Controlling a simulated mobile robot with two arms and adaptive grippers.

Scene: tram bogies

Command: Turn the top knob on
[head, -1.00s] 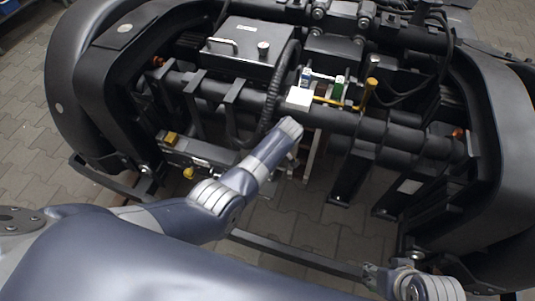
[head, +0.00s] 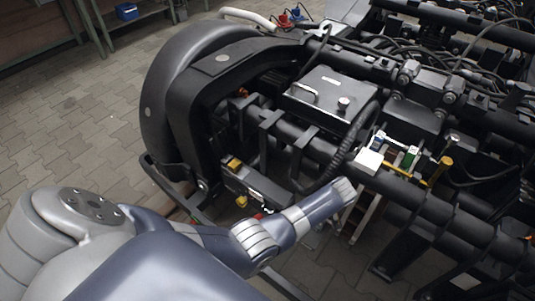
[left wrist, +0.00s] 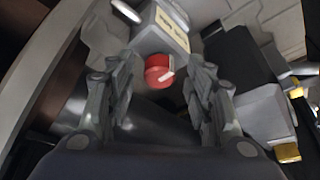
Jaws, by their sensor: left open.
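A red round knob (left wrist: 158,72) with a white mark on its right side shows in the left wrist view, on a light grey box with a cream label plate (left wrist: 172,28). My left gripper (left wrist: 160,88) is open, with one finger on each side of the knob in the picture. I cannot tell whether either finger touches it. The knob's underside is hidden. In the head view a small red spot (head: 258,216) shows just above my left arm. I cannot tell if it is the same knob. My left gripper's fingers are hidden there. My right gripper is out of view.
The dark bogie frame and curved wheel cover (head: 168,110) fill the middle and right. A black box (head: 330,97) with a handle and a silver knob sits on top. A yellow-handled part (head: 440,170) stands at right. Paved floor (head: 100,110) is free at left.

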